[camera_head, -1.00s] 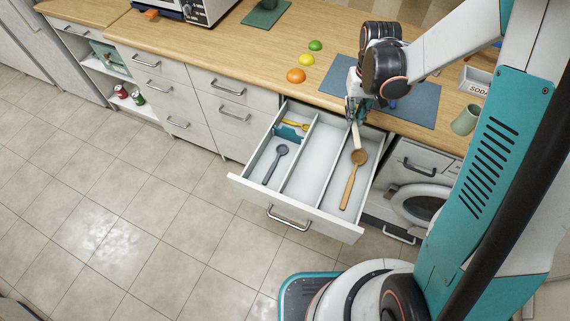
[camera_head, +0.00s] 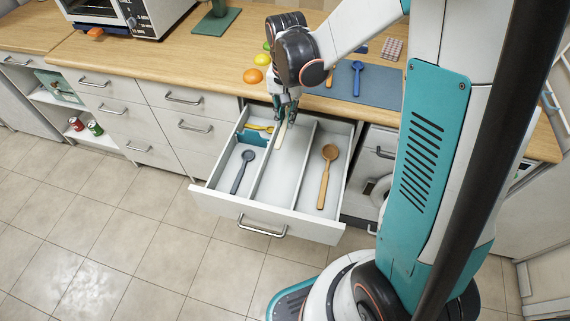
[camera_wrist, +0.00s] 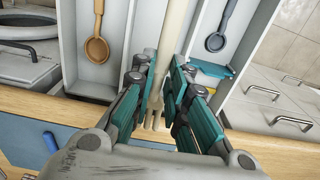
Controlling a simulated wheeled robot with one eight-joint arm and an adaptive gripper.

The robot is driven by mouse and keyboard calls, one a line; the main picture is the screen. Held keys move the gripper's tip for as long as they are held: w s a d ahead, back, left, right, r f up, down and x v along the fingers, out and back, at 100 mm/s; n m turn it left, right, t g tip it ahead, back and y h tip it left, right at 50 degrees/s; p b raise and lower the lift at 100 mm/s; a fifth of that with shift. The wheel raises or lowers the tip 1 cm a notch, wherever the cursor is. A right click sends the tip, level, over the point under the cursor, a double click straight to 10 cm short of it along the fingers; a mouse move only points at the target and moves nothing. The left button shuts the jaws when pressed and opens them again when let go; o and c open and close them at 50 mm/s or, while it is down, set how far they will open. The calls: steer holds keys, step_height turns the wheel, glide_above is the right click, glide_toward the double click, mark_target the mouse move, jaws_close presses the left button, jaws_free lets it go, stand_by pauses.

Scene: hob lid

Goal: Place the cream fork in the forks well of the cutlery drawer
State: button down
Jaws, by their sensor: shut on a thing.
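The cream fork (camera_head: 282,134) hangs from my gripper (camera_head: 286,116) over the back part of the open cutlery drawer (camera_head: 264,220). In the wrist view my gripper (camera_wrist: 160,100) is shut on the fork (camera_wrist: 173,45), with its tines at the near end between the fingers. The drawer's middle well (camera_head: 278,180) looks empty below it. The left well holds a grey-blue spoon (camera_head: 243,171), a teal piece (camera_head: 252,136) and a yellow utensil (camera_head: 259,128). The right well holds a wooden spoon (camera_head: 326,172). No label marks the forks well.
Two thin dividers, left (camera_head: 266,168) and right (camera_head: 303,166), split the drawer. On the counter behind are an orange (camera_head: 253,76), a yellow fruit (camera_head: 262,60) and a blue-grey mat (camera_head: 375,90) with a blue utensil (camera_head: 357,78). The floor left of the drawer is clear.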

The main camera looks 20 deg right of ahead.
mark_target(286, 162)
step_height(286, 162, down, 20)
steer(key=b, duration=0.7)
steer(key=shift+r, duration=0.2)
steer(key=shift+f, duration=0.2)
steer(key=c, duration=1.6)
jaws_free()
steer(key=shift+r, duration=0.2)
